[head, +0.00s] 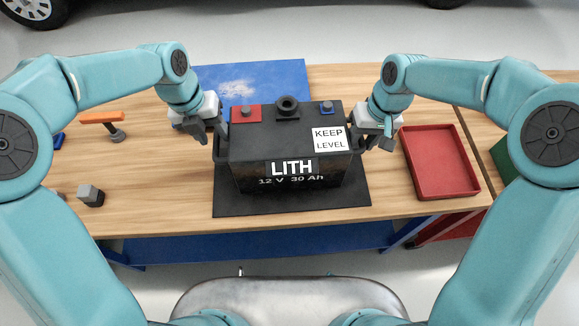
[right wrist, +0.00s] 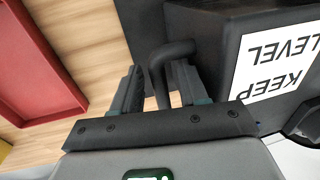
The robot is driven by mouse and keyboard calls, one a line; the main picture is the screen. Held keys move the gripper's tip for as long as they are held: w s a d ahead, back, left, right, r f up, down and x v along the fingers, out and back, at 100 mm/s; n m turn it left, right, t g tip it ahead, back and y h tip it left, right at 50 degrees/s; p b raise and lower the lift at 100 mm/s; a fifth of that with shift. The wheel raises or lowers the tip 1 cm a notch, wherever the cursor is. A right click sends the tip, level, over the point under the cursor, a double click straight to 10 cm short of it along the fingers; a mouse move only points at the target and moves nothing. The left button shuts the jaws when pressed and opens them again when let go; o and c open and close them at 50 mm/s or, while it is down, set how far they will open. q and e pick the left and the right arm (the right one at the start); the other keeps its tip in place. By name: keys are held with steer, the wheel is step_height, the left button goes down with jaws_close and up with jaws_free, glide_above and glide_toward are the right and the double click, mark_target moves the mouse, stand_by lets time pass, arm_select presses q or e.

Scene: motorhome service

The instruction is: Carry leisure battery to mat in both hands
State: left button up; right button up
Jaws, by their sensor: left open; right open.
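The leisure battery (head: 290,155) is a black box marked LITH, with a "KEEP LEVEL" label, a red and a blue terminal patch on top. It stands upright on the black mat (head: 340,201) on the workbench. My left gripper (head: 212,133) is open at the battery's left end. My right gripper (head: 373,138) is open at its right end. In the right wrist view, a dark bar handle (right wrist: 163,75) on the battery (right wrist: 215,45) lies between the open fingers of my right gripper (right wrist: 155,88). The contact at the left handle is hidden.
A red tray (head: 440,162) lies right of the battery. A blue sheet (head: 265,78) lies behind it. An orange-topped tool (head: 103,120) and a small grey-and-black block (head: 91,195) sit at the left. The bench's front edge (head: 290,226) is just before the mat.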

steer(key=shift+r, duration=0.2)
arm_select(q)
steer(key=r, duration=0.2)
steer(key=a+r, duration=0.1)
steer(key=r, duration=0.1)
steer(key=shift+r, duration=0.4)
arm_select(e)
step_height(320, 180, up, 12)
steer(key=d, duration=0.2)
steer(key=shift+f, duration=0.25)
steer(key=shift+w+d, duration=0.1)
arm_select(q)
steer(key=shift+r, duration=0.1)
arm_select(e)
steer(key=shift+r, duration=0.1)
arm_select(q)
step_height(320, 180, up, 8)
steer(key=p, duration=0.7)
steer(key=shift+r, duration=0.15)
arm_select(e)
step_height(320, 180, up, 12)
steer(key=shift+r, duration=0.15)
